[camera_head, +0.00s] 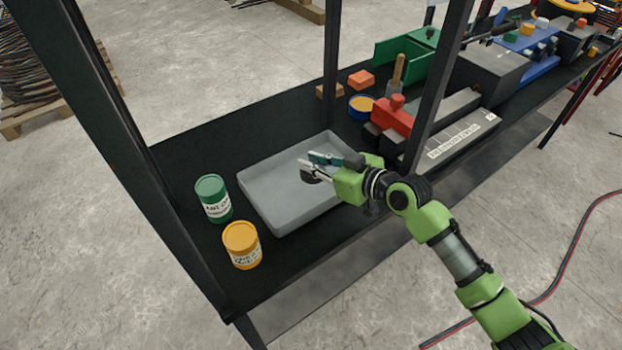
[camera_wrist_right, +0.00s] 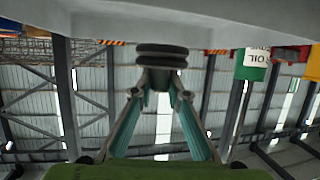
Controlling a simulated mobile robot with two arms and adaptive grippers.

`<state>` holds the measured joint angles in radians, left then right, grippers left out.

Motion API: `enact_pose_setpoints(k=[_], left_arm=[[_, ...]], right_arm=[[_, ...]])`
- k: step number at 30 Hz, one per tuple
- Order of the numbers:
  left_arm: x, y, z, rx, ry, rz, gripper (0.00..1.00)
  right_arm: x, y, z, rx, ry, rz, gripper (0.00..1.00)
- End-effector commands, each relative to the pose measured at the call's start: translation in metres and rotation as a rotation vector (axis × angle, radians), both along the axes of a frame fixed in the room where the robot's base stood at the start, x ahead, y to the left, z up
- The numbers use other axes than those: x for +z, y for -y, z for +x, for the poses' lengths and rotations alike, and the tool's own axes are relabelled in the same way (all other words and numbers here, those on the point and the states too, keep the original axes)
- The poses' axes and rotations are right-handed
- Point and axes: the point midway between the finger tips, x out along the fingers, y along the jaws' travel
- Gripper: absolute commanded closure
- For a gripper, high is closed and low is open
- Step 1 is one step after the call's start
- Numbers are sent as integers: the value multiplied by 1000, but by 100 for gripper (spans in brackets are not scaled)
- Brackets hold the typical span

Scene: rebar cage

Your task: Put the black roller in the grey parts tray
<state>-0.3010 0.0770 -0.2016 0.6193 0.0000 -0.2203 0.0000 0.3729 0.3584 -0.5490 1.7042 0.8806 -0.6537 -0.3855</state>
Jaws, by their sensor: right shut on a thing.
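The grey parts tray (camera_head: 265,190) lies on the black bench top, and its grey wall (camera_wrist_right: 215,18) crosses the top of the right wrist view. My right gripper (camera_head: 312,166) reaches in from the right over the tray. It is shut on the black roller (camera_head: 311,177), which hangs at the fingertips over the tray's inside. In the right wrist view the dark, ringed roller (camera_wrist_right: 162,56) sits between the tips of my right gripper (camera_wrist_right: 160,75). I cannot tell whether the roller touches the tray floor. My left gripper is not in view.
A green can (camera_head: 212,198) and a yellow can (camera_head: 242,245) stand left of the tray. Dark upright posts (camera_head: 331,65) rise along the bench.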

Motion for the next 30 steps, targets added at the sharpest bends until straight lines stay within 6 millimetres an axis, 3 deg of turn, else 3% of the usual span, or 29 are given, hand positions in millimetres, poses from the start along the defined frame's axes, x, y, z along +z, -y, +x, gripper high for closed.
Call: enact_pose_setpoints(k=[13,26,27,28,30], left_arm=[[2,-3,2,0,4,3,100],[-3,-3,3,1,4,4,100],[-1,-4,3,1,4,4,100],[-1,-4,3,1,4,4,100],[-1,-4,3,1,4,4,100]], right_arm=[[-53,0,0,-3,3,4,100],[-61,0,1,-2,7,3,100],[-62,1,0,-2,3,1,77],[-62,1,0,-2,3,0,70],[-62,1,0,-2,3,0,68]])
